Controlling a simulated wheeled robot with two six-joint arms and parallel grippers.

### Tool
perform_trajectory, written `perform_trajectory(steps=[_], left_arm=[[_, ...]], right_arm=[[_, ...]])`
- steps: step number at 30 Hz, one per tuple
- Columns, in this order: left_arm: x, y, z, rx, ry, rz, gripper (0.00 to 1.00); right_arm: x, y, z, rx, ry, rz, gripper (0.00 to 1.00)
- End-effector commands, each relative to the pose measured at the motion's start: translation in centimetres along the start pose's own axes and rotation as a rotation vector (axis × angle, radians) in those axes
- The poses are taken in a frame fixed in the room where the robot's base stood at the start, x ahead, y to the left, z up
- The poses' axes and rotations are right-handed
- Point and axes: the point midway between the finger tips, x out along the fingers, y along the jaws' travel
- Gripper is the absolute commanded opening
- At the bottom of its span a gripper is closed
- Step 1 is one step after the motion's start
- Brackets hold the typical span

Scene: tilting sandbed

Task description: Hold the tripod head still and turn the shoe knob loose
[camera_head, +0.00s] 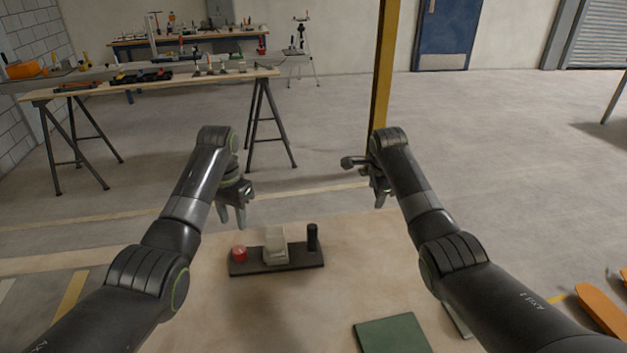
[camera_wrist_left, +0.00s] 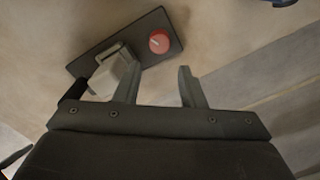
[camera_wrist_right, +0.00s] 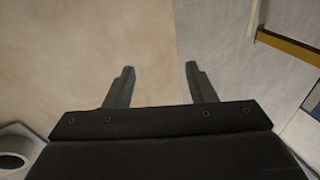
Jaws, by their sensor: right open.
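A black base plate (camera_head: 250,268) lies on the tan table. It carries a red knob (camera_head: 239,253) at its left end, a pale grey block (camera_head: 275,246) in the middle and a black upright post (camera_head: 313,238) at its right. This appears to be the tripod head unit. In the left wrist view the red knob (camera_wrist_left: 160,42) shows a pale line on top. My left gripper (camera_head: 233,222) is open and empty, above and behind the plate's left end, apart from it. My right gripper (camera_wrist_right: 159,75) is open and empty, behind and right of the plate.
A green pad (camera_head: 391,335) lies at the table's front right, partly beside my right arm. A yellow post (camera_head: 383,70) stands behind my right gripper. Trestle benches with tools (camera_head: 150,83) and a tripod (camera_head: 303,50) stand far back. The table around the plate is mostly clear.

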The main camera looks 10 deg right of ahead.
Motion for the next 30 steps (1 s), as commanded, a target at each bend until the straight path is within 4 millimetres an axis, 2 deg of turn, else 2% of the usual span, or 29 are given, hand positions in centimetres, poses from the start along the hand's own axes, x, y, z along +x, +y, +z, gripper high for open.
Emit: perform_trajectory(steps=[1,6,10,15,20,30], left_arm=[[0.0,0.0,0.0,0.000,0.000,0.000,0.36],[0.0,0.0,0.0,0.000,0.000,0.000,0.36],[0.0,0.0,0.0,0.000,0.000,0.000,0.36],[0.0,0.0,0.0,0.000,0.000,0.000,0.36],[0.0,0.0,0.0,0.000,0.000,0.000,0.36],[0.0,0.0,0.0,0.000,0.000,0.000,0.36]], right_arm=[[-1.7,-0.1,3.1,-0.028,-0.031,0.042,0.50],[-6.9,0.9,10.6,-0.120,-0.090,0.190,0.50],[-10.1,2.0,14.3,-0.181,-0.108,0.275,0.50],[-12.5,3.0,16.6,-0.227,-0.114,0.336,0.50],[-12.1,3.5,17.2,-0.236,-0.114,0.351,0.50],[-6.4,5.7,17.5,-0.234,-0.114,0.352,0.50]])
